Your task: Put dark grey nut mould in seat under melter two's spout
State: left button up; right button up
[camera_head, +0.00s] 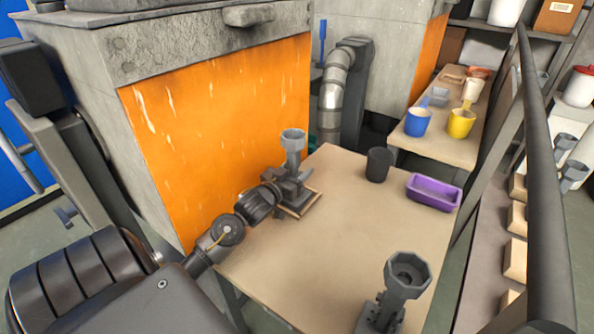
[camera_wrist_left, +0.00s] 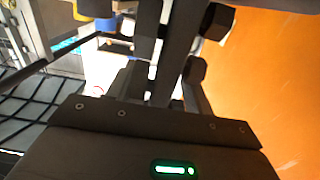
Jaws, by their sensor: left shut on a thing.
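A grey nut mould (camera_head: 293,143) with a hexagonal cup top on a stem stands upright at the far left of the table, beside the near orange-fronted melter. My left gripper (camera_head: 292,186) is shut on its lower part. A thin square wooden-edged seat (camera_head: 312,207) lies under the gripper and mould; I cannot tell whether the mould rests on it. A second, similar dark grey mould (camera_head: 408,274) stands at the table's front right. In the left wrist view, my dark fingers (camera_wrist_left: 170,60) hide most of what they hold. My right gripper is not in view.
The near melter (camera_head: 215,130) walls the table's left side; a metal pipe (camera_head: 335,90) stands behind. A black cup (camera_head: 379,165) and purple tray (camera_head: 433,192) sit at the back right. A dark bar (camera_head: 545,190) runs along the right. The table's middle (camera_head: 345,235) is clear.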

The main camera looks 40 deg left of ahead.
pick_arm(q)
jog(key=o, duration=1.3)
jog(key=shift+r, duration=0.1)
jog(key=shift+s+d, duration=0.1)
jog(key=shift+s, duration=0.3)
jog(key=s, duration=0.7)
jog(key=s+d, duration=0.1)
jog(key=s, duration=0.3)
jog(key=shift+d+p, duration=0.1)
jog(key=shift+p, duration=0.25)
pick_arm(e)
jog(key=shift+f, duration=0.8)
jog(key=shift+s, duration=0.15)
